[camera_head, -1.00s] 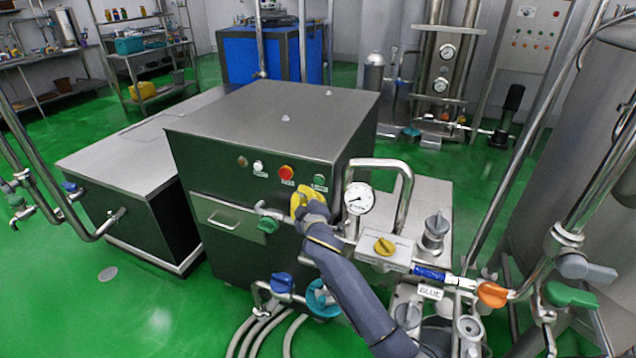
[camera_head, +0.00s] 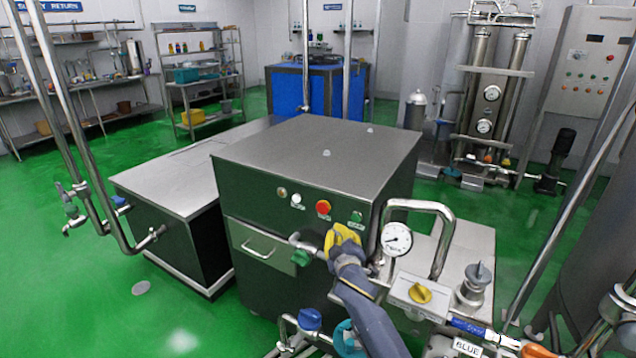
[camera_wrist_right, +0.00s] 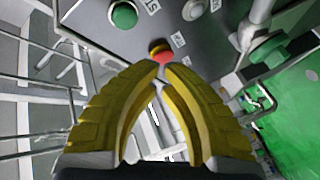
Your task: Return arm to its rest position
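My right arm (camera_head: 366,312) reaches up from the bottom of the head view. Its right gripper (camera_head: 342,236), with yellow fingers, is in front of the dark steel cabinet (camera_head: 275,237), just below its row of buttons. In the right wrist view the gripper (camera_wrist_right: 161,67) has its fingertips close together with only a narrow gap, and nothing shows between them. The red button (camera_wrist_right: 162,56) lies just beyond the tips in that view; contact cannot be told. The red button (camera_head: 323,207) is also clear in the head view. My left gripper is not in view.
A pressure gauge (camera_head: 396,239) and a bent steel pipe (camera_head: 446,232) stand close right of my right gripper. A green-handled valve (camera_head: 300,257) is close left. A yellow-knobbed valve box (camera_head: 420,294) and blue-handled valve (camera_head: 309,319) are lower. Green floor (camera_head: 60,300) is open at left.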

